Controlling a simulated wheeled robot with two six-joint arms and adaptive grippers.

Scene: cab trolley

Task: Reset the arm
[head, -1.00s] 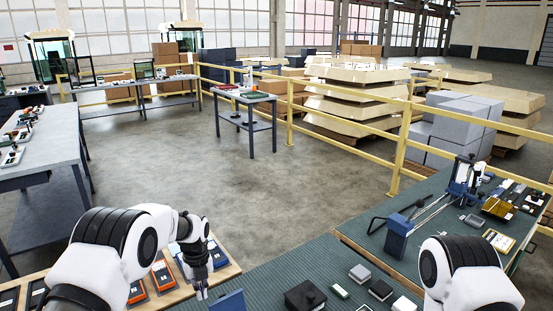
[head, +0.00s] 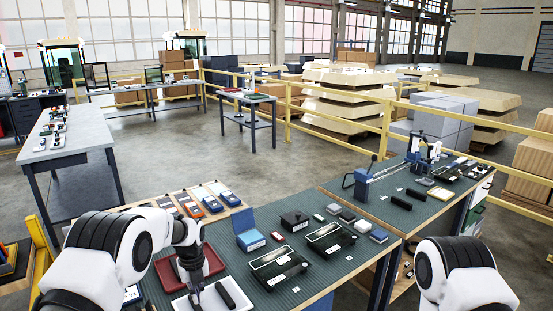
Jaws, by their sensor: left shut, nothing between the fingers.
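My left arm (head: 125,240) comes in from the lower left, its white wrist bent down. My left gripper (head: 196,290) is dark, points downward and is shut and empty. It is in front of a red tray (head: 212,256) and over or beside a white tray (head: 236,284) holding a dark bar-shaped object (head: 227,294); I cannot tell whether it touches them. Of my right arm, only a white link with a black joint (head: 462,262) shows at the lower right. My right gripper is out of view.
The green-topped workbench (head: 315,283) carries a blue box (head: 248,231), two black trays (head: 277,267) (head: 330,238) and a black box (head: 294,220). A blue press-like fixture (head: 365,180) stands farther right. A grey side table (head: 70,135) is at left. Open floor lies beyond.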

